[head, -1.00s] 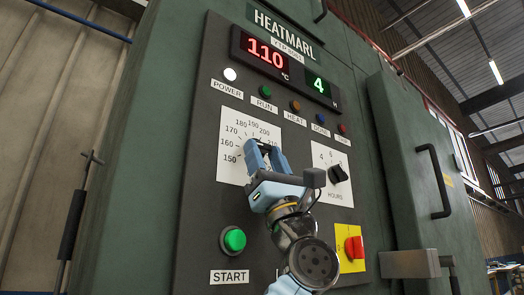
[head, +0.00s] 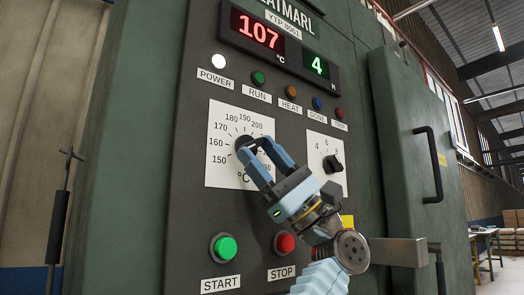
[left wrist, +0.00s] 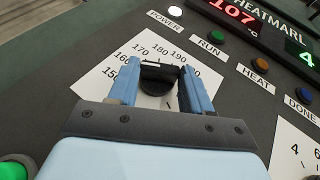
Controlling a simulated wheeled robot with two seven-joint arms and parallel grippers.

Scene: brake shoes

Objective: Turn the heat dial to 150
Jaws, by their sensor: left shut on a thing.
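The heat dial (head: 242,142) is a black knob on a white scale plate (head: 218,171) marked from 150 upward at the left of the control panel. My left gripper (head: 256,146) is shut on the dial, with one blue finger on each side of its grip bar. In the left wrist view the dial (left wrist: 157,87) shows between the two fingertips (left wrist: 160,72). The fingers and wrist cover the lower right of the scale, and the dial's pointer mark cannot be made out. The red display (head: 257,33) reads 107 °C. My right gripper is not in view.
The hours dial (head: 332,163) sits to the right of my gripper. The green START button (head: 225,248) and red STOP button (head: 285,242) are below. A row of lamps runs above, with the POWER lamp (head: 218,61) lit white. A door handle (head: 430,165) is further right.

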